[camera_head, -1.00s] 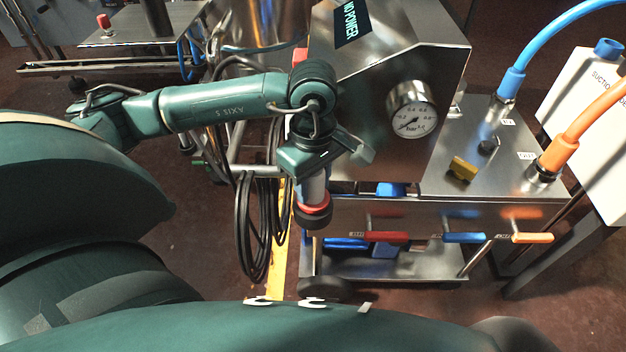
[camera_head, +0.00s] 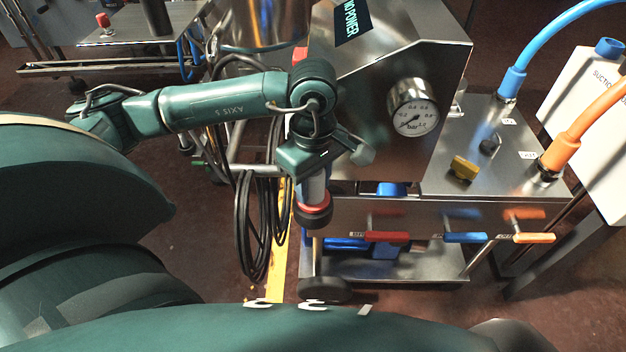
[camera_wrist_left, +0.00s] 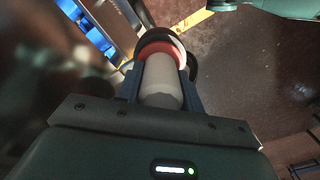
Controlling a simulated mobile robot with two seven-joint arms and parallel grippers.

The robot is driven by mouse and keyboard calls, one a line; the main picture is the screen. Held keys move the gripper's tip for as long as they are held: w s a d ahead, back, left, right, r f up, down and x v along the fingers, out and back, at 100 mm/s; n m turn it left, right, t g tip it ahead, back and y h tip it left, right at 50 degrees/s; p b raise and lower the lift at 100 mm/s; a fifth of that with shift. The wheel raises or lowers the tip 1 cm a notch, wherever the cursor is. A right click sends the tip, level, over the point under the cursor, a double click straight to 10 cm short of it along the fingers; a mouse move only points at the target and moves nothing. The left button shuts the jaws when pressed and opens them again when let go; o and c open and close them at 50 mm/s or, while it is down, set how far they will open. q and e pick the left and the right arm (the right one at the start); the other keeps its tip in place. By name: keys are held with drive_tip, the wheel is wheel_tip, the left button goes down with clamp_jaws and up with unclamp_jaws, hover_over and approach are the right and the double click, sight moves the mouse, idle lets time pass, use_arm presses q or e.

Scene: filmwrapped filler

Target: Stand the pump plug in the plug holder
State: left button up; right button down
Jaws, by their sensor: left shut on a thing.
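The pump plug has a pale grey body with a red ring and a black end; it shows in the head view (camera_head: 314,192) and in the left wrist view (camera_wrist_left: 160,80). My left gripper (camera_head: 314,172) is shut on the plug's grey body, and its dark fingers lie on both sides of it in the left wrist view (camera_wrist_left: 160,88). The plug hangs below the gripper with its red and black end down, beside the left side of the steel machine. I cannot make out the plug holder for certain. My right gripper is not in view.
The steel pump cart (camera_head: 440,170) with a pressure gauge (camera_head: 413,107) stands to the right. Blue (camera_head: 511,82) and orange (camera_head: 560,150) hoses rise from its top. Black cables (camera_head: 252,225) hang left of the plug. A yellow floor line (camera_head: 279,270) runs below.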

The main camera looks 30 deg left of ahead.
use_arm(q)
drive_tip(key=o, duration=1.2)
drive_tip(key=shift+f, duration=0.1)
drive_tip(key=shift+o, duration=0.2)
